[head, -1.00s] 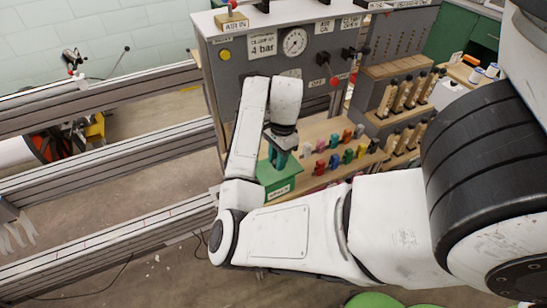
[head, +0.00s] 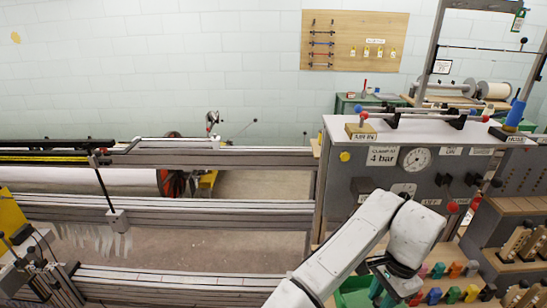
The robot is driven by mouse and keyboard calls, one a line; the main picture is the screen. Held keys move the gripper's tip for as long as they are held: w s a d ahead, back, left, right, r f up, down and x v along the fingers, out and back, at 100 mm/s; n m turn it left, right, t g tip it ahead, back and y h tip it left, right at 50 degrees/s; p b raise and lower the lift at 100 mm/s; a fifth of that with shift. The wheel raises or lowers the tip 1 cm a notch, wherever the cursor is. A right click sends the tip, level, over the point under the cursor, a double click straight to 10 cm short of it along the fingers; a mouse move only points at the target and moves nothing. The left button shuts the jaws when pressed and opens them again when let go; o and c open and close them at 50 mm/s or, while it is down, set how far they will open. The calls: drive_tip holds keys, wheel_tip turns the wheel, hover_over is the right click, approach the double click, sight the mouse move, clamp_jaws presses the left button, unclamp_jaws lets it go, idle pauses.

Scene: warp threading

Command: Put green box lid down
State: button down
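My gripper (head: 384,292) is at the lower right of the head view, below the grey control panel and pointing down. Teal-green parts show at its tip, by the picture's bottom edge. I cannot tell whether these are its fingers or a part of the lid. A green box (head: 352,296) shows just left of the gripper, partly covered by my arm and cut off by the bottom edge. The green box lid cannot be made out separately. Whether the gripper is open or shut does not show.
The grey panel (head: 351,215) with its gauge stands right behind my gripper. Several coloured clips (head: 452,295) sit on a wooden board to the right. Metal rails (head: 200,212) run across the left. A pegboard (head: 354,41) hangs on the back wall.

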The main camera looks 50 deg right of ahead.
drive_tip(key=w+a+f+n+g, duration=0.1)
drive_tip(key=w+a+f+n, duration=0.1)
drive_tip(key=w+n, duration=0.25)
drive_tip(key=w+a+f+n, duration=0.3)
drive_tip(key=w+n, duration=0.1)
drive_tip(key=w, duration=0.2)
drive_tip(key=w+a+f+n, duration=0.5)
drive_tip(key=w+a+n, duration=0.1)
drive_tip(key=a, duration=0.4)
drive_tip(key=w+a+f+n+g+h+b, duration=0.1)
drive_tip(key=w+a+f+n, duration=0.4)
drive_tip(key=a+n, duration=0.4)
drive_tip(key=shift+w+a, duration=0.45)
drive_tip(key=shift+a, duration=0.45)
drive_tip(key=shift+d+n, duration=0.1)
drive_tip(key=shift+n, duration=0.15)
